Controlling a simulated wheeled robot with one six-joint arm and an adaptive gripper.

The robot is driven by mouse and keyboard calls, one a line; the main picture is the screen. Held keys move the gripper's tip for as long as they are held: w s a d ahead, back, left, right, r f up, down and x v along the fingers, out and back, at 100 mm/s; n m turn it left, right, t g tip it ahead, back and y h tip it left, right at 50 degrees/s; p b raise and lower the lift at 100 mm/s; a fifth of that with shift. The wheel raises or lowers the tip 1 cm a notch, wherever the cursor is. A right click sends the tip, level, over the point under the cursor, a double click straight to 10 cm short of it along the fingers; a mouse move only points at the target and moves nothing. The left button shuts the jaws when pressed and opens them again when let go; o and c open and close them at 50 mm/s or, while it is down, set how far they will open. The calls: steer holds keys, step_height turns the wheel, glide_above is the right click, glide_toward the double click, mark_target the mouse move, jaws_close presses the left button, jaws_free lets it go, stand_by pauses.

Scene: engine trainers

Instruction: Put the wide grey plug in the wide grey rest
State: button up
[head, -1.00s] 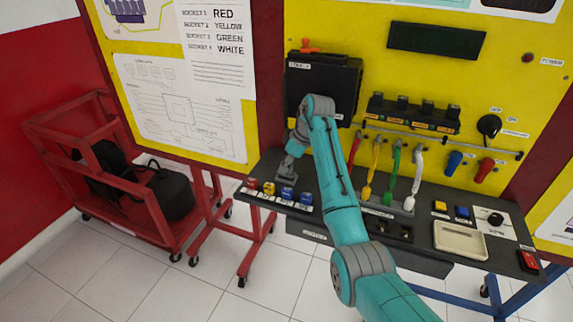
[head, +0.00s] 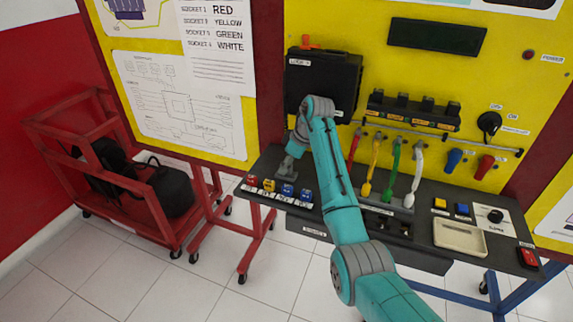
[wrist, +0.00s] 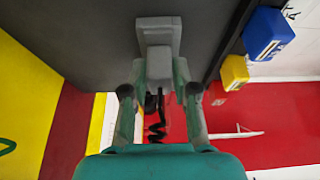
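My gripper (wrist: 159,80) has its two fingers on either side of the narrow part of a grey piece, which looks like the wide grey plug (wrist: 158,30). The fingers appear to touch it. A black coiled cord (wrist: 157,118) shows behind it, between the fingers. In the head view my gripper (head: 293,155) points down over the left part of the dark bench, with a grey piece at its tip (head: 287,170) close to the bench top. I cannot tell whether the piece touches the bench. I cannot make out a separate wide grey rest; my arm hides part of the bench.
Small red, yellow and blue blocks (head: 270,185) line the bench's front left edge. A black box (head: 322,80) hangs on the yellow panel behind my gripper. Red, yellow, green and white handles (head: 392,172) stand to the right. A red cart (head: 130,190) stands left.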

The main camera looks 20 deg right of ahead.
steer(key=shift+r, duration=0.1)
steer(key=shift+v, duration=2.65)
steer(key=shift+w+a, duration=0.15)
steer(key=shift+r, duration=0.2)
steer(key=shift+r, duration=0.8)
steer(key=o, duration=0.5)
steer(key=shift+o, duration=0.2)
